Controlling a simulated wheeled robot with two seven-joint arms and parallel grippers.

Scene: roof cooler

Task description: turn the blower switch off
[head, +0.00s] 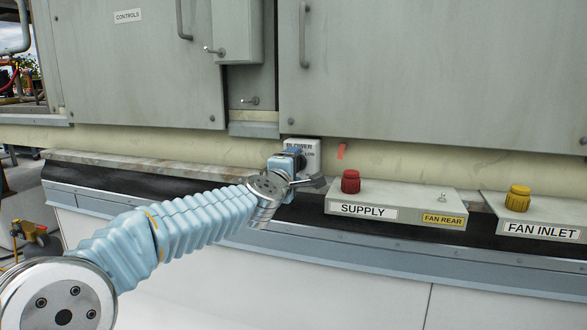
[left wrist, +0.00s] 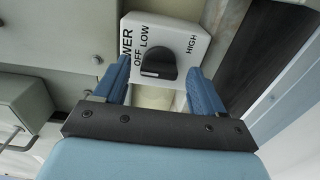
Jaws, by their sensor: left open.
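The blower switch is a white box (head: 307,151) on the wall below the cabinets, partly hidden by my left gripper in the head view. In the left wrist view its face (left wrist: 190,27) reads OFF, LOW and HIGH, with part of a larger word at the left edge. Its black knob (left wrist: 160,62) has a small pale mark at its lower left; I cannot tell which label it points to. My left gripper (head: 287,163) is open, with a blue finger on each side of the knob. I cannot tell whether either finger touches it.
To the right stand a SUPPLY box (head: 385,196) with a red knob (head: 350,181) and small toggle (head: 442,198), and a FAN INLET box (head: 495,204) with a yellow knob (head: 517,198). Grey cabinet doors (head: 430,75) with handles rise above. A ledge (head: 130,177) runs along the wall.

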